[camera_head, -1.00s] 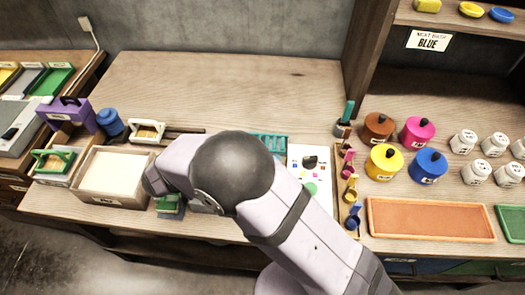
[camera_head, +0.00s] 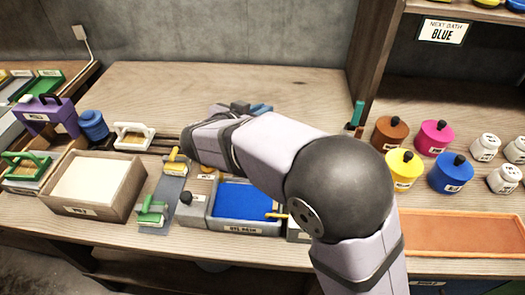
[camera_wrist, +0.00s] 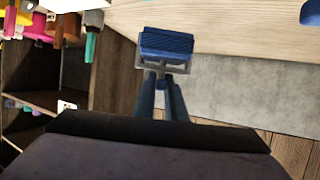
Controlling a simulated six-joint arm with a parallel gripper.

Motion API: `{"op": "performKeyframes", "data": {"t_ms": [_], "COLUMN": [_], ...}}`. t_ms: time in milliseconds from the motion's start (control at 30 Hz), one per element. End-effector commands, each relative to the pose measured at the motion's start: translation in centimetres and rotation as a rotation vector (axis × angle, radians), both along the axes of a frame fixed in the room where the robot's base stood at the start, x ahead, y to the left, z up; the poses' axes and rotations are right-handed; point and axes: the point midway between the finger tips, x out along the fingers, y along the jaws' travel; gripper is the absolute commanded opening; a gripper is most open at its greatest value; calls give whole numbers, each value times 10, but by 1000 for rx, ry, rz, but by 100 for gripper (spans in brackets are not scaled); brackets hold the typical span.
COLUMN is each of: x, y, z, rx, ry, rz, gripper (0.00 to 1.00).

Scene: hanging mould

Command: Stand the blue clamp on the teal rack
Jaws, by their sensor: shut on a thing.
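The blue clamp shows in the wrist view as a ribbed blue block (camera_wrist: 167,43) in a grey frame, with blue legs running back towards my gripper (camera_wrist: 163,82). My gripper is shut on it and holds it out in front. In the head view my gripper (camera_head: 236,108) is over the back middle of the bench, with a blue part of the clamp (camera_head: 261,108) just to its right. The clamp looks clear of the bench, but its exact height is hard to tell. The teal rack is not visible now; my arm covers that part of the bench.
A blue-filled tray (camera_head: 243,196) lies in front of my arm. A yellow-handled tool (camera_head: 175,160) and a green-handled one (camera_head: 151,208) stand left of it. Coloured pots, including a blue one (camera_head: 450,172), stand right. The bench's back left (camera_head: 170,85) is bare.

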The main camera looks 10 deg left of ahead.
Motion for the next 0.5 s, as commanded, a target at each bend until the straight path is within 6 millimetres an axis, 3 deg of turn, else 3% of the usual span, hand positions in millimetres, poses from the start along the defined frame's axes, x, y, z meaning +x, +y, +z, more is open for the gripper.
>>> {"op": "performKeyframes", "data": {"t_ms": [133,500], "x": [0,0], "y": [0,0], "z": [-10,-59], "rx": [-3,-1], "ry": [1,-1], "rz": [1,0], "gripper": [0,0]}}
